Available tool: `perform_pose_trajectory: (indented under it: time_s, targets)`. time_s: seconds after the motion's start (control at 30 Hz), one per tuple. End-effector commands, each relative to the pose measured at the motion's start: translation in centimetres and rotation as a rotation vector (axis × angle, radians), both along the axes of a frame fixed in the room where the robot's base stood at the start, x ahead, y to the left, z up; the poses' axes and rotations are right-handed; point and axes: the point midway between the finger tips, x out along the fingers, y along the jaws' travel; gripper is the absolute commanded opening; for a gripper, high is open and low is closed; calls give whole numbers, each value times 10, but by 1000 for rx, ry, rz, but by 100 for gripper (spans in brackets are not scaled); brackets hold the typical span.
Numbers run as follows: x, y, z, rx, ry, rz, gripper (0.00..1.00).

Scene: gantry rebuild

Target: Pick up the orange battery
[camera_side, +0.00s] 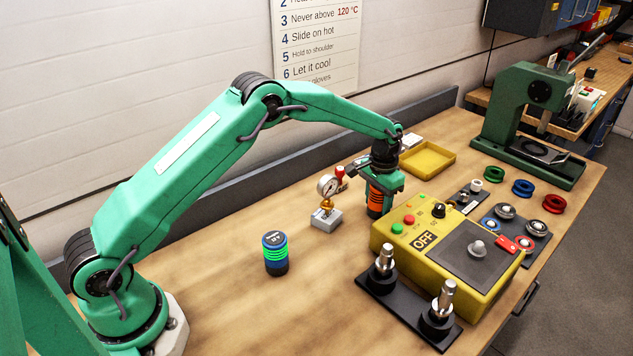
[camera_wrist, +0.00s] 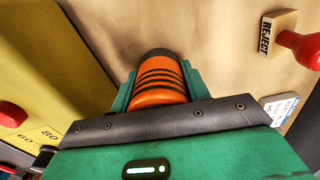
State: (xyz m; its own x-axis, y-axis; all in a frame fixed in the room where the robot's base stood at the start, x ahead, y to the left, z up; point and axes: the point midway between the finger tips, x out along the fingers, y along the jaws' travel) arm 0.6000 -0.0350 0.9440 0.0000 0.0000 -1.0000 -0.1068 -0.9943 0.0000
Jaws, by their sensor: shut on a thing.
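The orange battery (camera_side: 376,203) is a banded cylinder with dark ends, upright under my wrist, just behind the left end of the yellow control box. In the wrist view the orange battery (camera_wrist: 160,82) shows black rings and a dark far end, between two green fingers. My gripper (camera_side: 382,183) is shut on it; the wrist view also shows my gripper (camera_wrist: 157,90) with a finger on either side. The battery's bottom is close to the tabletop. I cannot tell whether it touches.
The yellow control box (camera_side: 402,250) marked OFF stands close beside the battery. A pressure gauge (camera_side: 327,187) stands to the left, and a green-banded battery (camera_side: 275,254) nearer the front. A yellow tray (camera_side: 447,156) lies behind. A REJECT stamp (camera_wrist: 280,35) shows in the wrist view.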

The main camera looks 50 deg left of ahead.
Motion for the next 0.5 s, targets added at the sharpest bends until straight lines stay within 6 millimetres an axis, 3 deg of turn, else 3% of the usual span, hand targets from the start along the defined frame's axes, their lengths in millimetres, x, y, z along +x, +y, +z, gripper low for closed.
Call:
perform_pose_trajectory:
  time_s: [0.27, 0.5]
  targets:
    - [1, 0, 13, 0, -4, 0, 12]
    - [1, 0, 45, -1, -6, 0, 12]
